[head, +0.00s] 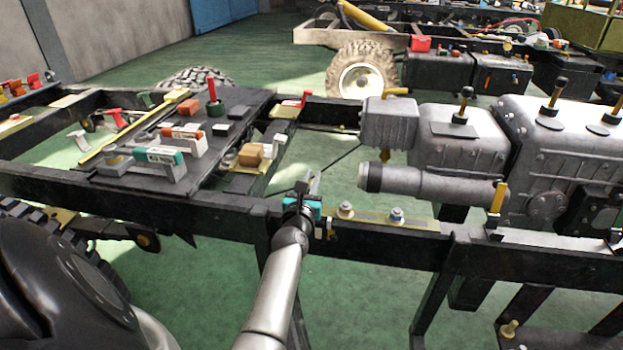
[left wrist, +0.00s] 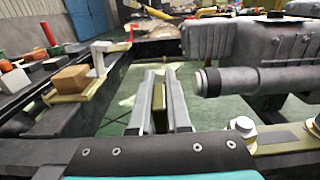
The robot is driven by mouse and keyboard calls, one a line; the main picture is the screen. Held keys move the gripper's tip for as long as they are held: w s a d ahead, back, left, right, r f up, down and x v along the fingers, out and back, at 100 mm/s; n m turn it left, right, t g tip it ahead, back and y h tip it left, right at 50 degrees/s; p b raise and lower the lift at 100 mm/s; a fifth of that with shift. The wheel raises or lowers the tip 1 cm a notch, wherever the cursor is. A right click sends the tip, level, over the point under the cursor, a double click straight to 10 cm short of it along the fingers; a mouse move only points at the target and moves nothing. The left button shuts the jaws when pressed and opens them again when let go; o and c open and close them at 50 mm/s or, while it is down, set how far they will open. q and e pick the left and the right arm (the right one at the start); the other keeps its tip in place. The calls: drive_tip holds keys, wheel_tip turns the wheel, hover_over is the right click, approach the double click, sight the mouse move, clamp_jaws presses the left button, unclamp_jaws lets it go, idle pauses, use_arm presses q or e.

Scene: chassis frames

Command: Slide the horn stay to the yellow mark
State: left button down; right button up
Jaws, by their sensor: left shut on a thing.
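My left gripper (head: 307,187) is at the near chassis rail, close to the left end of a brass-coloured strip. In the left wrist view its two grey fingers (left wrist: 160,82) stand on either side of a thin olive upright tab (left wrist: 159,103) and are shut on it. The tab looks like part of the horn stay; its foot is hidden by my gripper. The brass strip (head: 371,217) lies on the rail top and carries two bolts; it also shows in the left wrist view (left wrist: 276,136). Small white and yellow patches (head: 329,233) show on the rail beside my gripper. My right gripper is out of view.
A grey engine and gearbox (head: 455,145) stand right of the strip, with a pipe end (head: 385,178) close to my gripper. A dark board (head: 225,125) with several coloured parts lies to the left. Open space lies between the rails behind my gripper.

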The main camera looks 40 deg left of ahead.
use_arm(q)
drive_tip(key=shift+w+d, duration=0.2)
drive_tip(key=shift+d, duration=0.1)
drive_tip(key=c, duration=0.9)
unclamp_jaws()
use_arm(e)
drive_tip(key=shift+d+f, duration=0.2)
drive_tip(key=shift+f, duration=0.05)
use_arm(q)
drive_tip(key=shift+s+d, duration=0.1)
drive_tip(key=shift+s, duration=0.15)
drive_tip(key=p+v, duration=0.1)
drive_tip(key=v, duration=0.3)
drive_tip(key=shift+s+d+p, duration=0.15)
drive_tip(key=shift+s+p, duration=0.05)
drive_tip(key=shift+p, duration=0.15)
drive_tip(key=shift+p+v, duration=0.5)
drive_tip(key=shift+v, duration=4.6)
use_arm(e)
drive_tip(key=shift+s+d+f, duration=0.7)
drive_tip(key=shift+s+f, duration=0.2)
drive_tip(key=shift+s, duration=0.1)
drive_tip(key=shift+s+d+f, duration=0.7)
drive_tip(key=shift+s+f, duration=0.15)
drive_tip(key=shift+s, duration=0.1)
